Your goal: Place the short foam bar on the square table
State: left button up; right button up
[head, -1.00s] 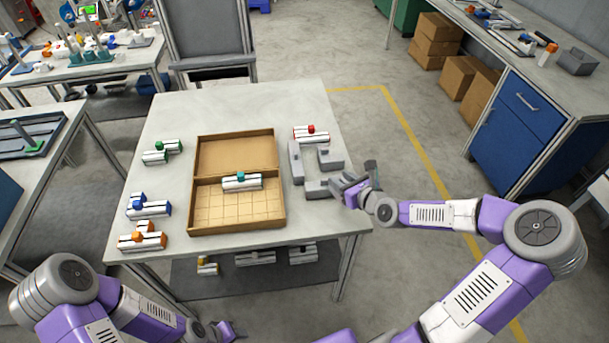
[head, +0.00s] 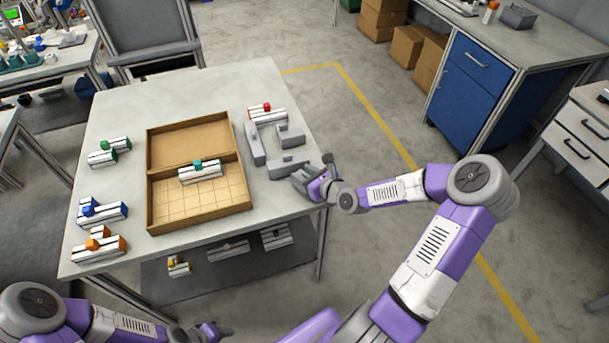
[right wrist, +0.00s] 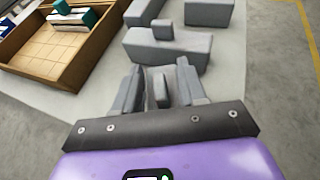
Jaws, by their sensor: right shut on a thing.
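My right gripper (head: 312,183) is at the right edge of the light grey table (head: 100,190), beside the grey blocks. In the right wrist view its fingers (right wrist: 160,88) stand either side of a small grey piece (right wrist: 160,94), and it is shut on it. This piece may be the short foam bar; only its narrow end shows. A grey block (head: 288,168) with a small knob on top lies just ahead of the gripper; it also shows in the right wrist view (right wrist: 170,54). My left gripper (head: 215,332) is low at the bottom edge, its jaws unclear.
Two more grey blocks (head: 254,145) (head: 291,139) lie behind. An open cardboard box (head: 150,205) stands mid-table with a teal-topped piece (head: 200,172) on it. Coloured pieces line the left side. A blue cabinet (head: 468,100) stands right; the floor between is clear.

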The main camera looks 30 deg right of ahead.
jog(key=shift+f, duration=0.15)
jog(key=o, duration=1)
